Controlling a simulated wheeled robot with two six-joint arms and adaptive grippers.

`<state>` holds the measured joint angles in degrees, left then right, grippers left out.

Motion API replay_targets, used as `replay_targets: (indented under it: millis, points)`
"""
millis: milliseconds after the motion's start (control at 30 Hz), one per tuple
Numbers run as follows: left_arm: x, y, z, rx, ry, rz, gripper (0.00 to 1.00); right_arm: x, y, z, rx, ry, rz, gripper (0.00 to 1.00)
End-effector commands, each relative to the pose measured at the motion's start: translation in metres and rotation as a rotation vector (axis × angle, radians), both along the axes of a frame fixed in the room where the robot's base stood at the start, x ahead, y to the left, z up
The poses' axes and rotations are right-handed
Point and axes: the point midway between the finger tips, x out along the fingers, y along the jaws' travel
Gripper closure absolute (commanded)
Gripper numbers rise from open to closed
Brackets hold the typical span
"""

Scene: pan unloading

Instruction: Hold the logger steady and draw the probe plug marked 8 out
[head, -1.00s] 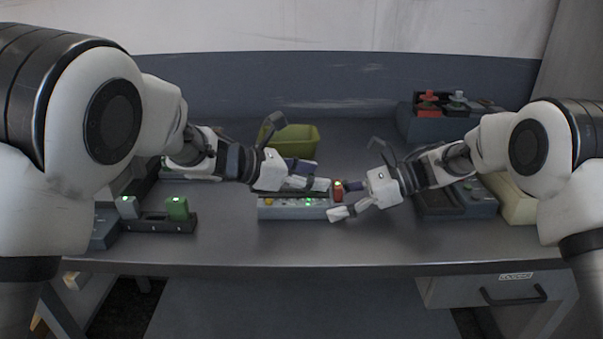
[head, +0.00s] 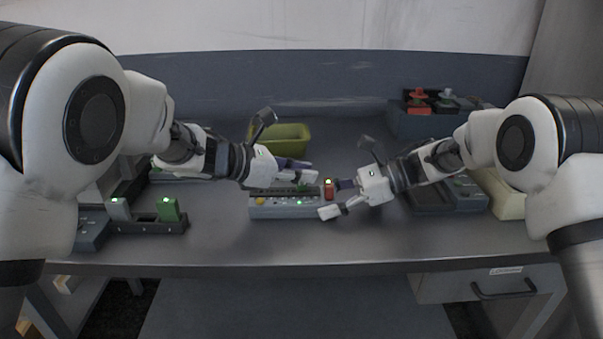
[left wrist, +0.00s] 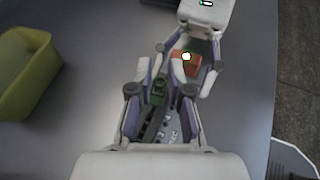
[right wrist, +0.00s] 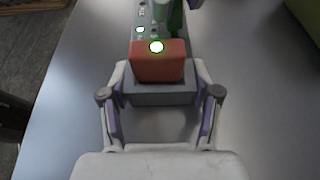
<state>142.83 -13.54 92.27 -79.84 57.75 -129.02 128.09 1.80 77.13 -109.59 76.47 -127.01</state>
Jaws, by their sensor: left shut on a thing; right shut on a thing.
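The logger is a long grey box (head: 285,212) near the table's middle, with small lights and a yellow part on its face. A red plug (head: 328,190) stands at its right end; it shows larger in the right wrist view (right wrist: 157,62). My right gripper (head: 335,198) straddles this end, shut on the logger, with the red plug between its fingers. My left gripper (head: 308,171) is over the logger, its fingers closed around a green plug (left wrist: 158,90). Whether that plug is seated is hidden by the fingers. The plug numbers are too small to read.
A green bin (head: 292,136) stands behind the logger. A dark rack (head: 140,227) with a grey and a green block is at the left. A dark box with red and grey parts (head: 420,124) is at the back right. The table front is clear.

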Motion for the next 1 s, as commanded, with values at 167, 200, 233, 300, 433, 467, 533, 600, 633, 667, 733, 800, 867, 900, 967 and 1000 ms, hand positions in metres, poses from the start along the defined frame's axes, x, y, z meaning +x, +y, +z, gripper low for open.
replay_targets:
  millis: [167, 200, 233, 300, 433, 467, 533, 600, 633, 667, 733, 800, 867, 900, 967, 1000]
  points:
    - [0.0, 0.0, 0.005, -0.003, -0.004, 0.001, 1.0, 0.0, 0.0, -0.003, -0.004, 0.004, -0.001, 0.88]
    - [0.0, 0.0, 0.006, -0.003, -0.004, 0.001, 1.0, 0.0, 0.0, -0.003, -0.004, 0.005, -0.001, 0.88]
    - [0.0, 0.0, 0.007, -0.002, -0.005, 0.0, 1.0, 0.0, 0.0, -0.003, -0.004, 0.005, -0.002, 0.88]
    - [0.0, 0.0, 0.008, -0.003, -0.005, 0.0, 1.0, 0.0, 0.0, -0.003, -0.004, 0.005, -0.002, 0.88]
    - [0.0, 0.0, 0.009, -0.003, -0.004, 0.0, 1.0, 0.0, 0.0, -0.003, -0.004, 0.004, -0.001, 0.88]
    - [0.0, 0.0, 0.009, -0.003, -0.004, 0.0, 1.0, 0.0, 0.0, -0.003, -0.004, 0.004, -0.001, 0.88]
    - [-0.001, 0.0, 0.01, -0.002, -0.003, 0.0, 1.0, 0.0, 0.0, -0.003, -0.004, 0.004, -0.001, 0.88]
    - [-0.001, 0.0, 0.013, -0.002, -0.003, 0.0, 1.0, 0.0, 0.0, -0.003, -0.004, 0.003, 0.0, 0.88]
    - [-0.001, 0.0, 0.014, -0.002, -0.003, 0.0, 1.0, 0.0, 0.0, -0.003, -0.004, 0.003, 0.0, 0.88]
    - [-0.001, 0.0, 0.015, -0.002, -0.003, 0.0, 1.0, 0.0, 0.0, -0.003, -0.004, 0.003, 0.0, 0.88]
    - [-0.001, 0.0, 0.019, -0.002, -0.003, 0.0, 1.0, 0.0, 0.0, -0.003, -0.004, 0.003, 0.0, 0.88]
    - [-0.002, 0.0, 0.022, -0.002, -0.003, 0.0, 1.0, 0.0, 0.0, -0.003, -0.004, 0.004, 0.001, 0.88]
    - [-0.002, 0.0, 0.024, -0.001, -0.002, 0.0, 1.0, 0.0, 0.0, -0.003, -0.004, 0.004, 0.001, 0.88]
    - [-0.002, 0.0, 0.026, -0.001, -0.002, -0.001, 1.0, 0.0, 0.0, -0.003, -0.004, 0.004, 0.001, 0.88]
    - [-0.003, 0.0, 0.029, -0.001, -0.002, -0.001, 1.0, 0.0, 0.0, -0.003, -0.004, 0.004, 0.001, 0.88]
    - [-0.003, 0.0, 0.031, 0.0, -0.002, -0.001, 1.0, 0.0, 0.0, -0.003, -0.004, 0.003, 0.001, 0.88]
